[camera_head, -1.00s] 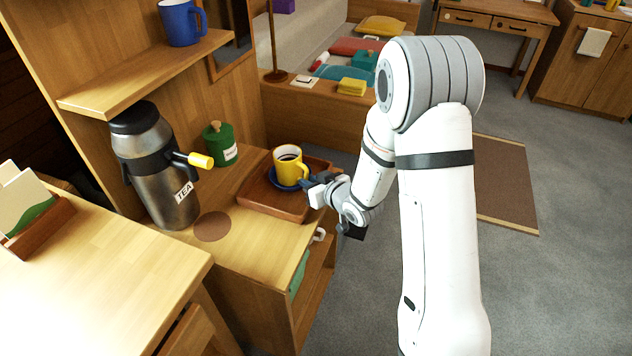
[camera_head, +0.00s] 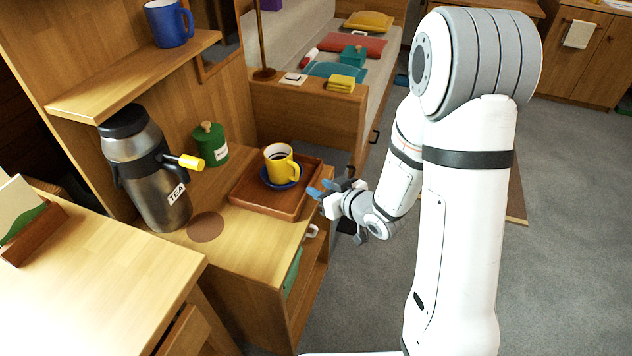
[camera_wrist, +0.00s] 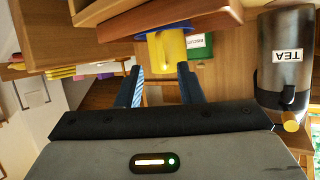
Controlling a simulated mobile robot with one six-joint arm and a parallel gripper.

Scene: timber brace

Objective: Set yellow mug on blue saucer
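The yellow mug (camera_head: 279,163), with dark liquid in it, stands upright on the blue saucer (camera_head: 283,182). The saucer sits on a brown wooden tray (camera_head: 243,197) on the low counter. My gripper (camera_head: 322,190) is open and empty, just off the tray's right edge and apart from the mug. In the wrist view, which is upside down, the two fingers (camera_wrist: 158,88) are spread, and the mug (camera_wrist: 166,50) with its handle lies beyond their tips. The saucer also shows there (camera_wrist: 142,36).
A steel tea flask (camera_head: 150,175) with a yellow spout stands left, beside a green canister (camera_head: 211,145). A round brown mat (camera_head: 206,227) lies before the flask. A shelf (camera_head: 130,75) with a blue mug (camera_head: 168,24) overhangs the counter. Open floor lies right.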

